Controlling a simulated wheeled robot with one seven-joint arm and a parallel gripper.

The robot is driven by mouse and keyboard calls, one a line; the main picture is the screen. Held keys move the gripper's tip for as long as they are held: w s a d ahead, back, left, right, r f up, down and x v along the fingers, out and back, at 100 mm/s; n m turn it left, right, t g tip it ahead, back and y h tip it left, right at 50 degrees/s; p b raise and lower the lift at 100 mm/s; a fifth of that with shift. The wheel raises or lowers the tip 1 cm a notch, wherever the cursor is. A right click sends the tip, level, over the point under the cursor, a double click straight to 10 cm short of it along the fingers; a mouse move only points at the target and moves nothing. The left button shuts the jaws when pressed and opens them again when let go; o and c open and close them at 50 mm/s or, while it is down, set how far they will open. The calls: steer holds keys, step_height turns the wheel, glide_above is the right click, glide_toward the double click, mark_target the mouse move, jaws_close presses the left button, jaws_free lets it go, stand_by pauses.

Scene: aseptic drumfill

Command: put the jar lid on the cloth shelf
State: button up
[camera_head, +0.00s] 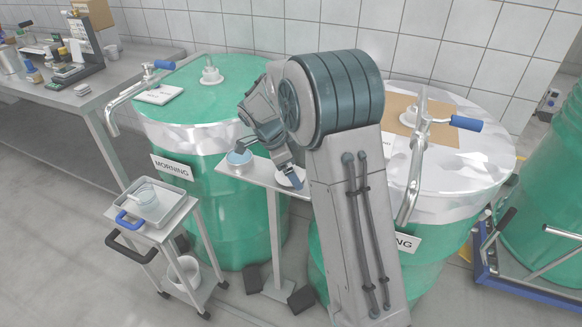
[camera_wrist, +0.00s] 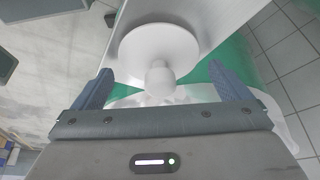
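The white round jar lid with a knob (camera_wrist: 160,50) lies on a pale narrow shelf (camera_wrist: 205,14) in the wrist view. My gripper (camera_wrist: 160,82) is open, its two blue-grey fingers standing apart on either side of the knob, with nothing clamped. In the head view, my gripper (camera_head: 271,164) is low over the small stand shelf (camera_head: 262,177) between the two drums. A white piece, likely the lid (camera_head: 291,178), shows partly behind a finger. A small round container with blue contents (camera_head: 240,157) stands at the shelf's left end. I cannot tell which surface is the cloth shelf.
Green drums stand left (camera_head: 210,150) and right (camera_head: 470,165), with blue-handled metal pipes on top. A small trolley (camera_head: 160,230) carries a tray with a glass dish (camera_head: 146,196). A workbench (camera_head: 100,90) with equipment is at far left. Floor at front left is clear.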

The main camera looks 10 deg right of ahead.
steer(key=p+v, duration=0.1)
steer(key=v, duration=1)
steer(key=s+d+r+n+y, duration=0.1)
steer(key=s+r+n, duration=0.2)
steer(key=s+n, duration=0.15)
steer(key=s+d+f+n+t+y, duration=0.1)
steer(key=s+f+n, duration=0.1)
steer(key=s+n, duration=0.4)
steer(key=s+d+f+n+t+y, duration=0.1)
steer(key=s+n, duration=0.6)
steer(key=s, duration=1)
steer(key=shift+d+f+y, duration=0.3)
steer(key=shift+f+y, duration=0.2)
steer(key=shift+y, duration=0.3)
steer(key=shift+n, duration=0.25)
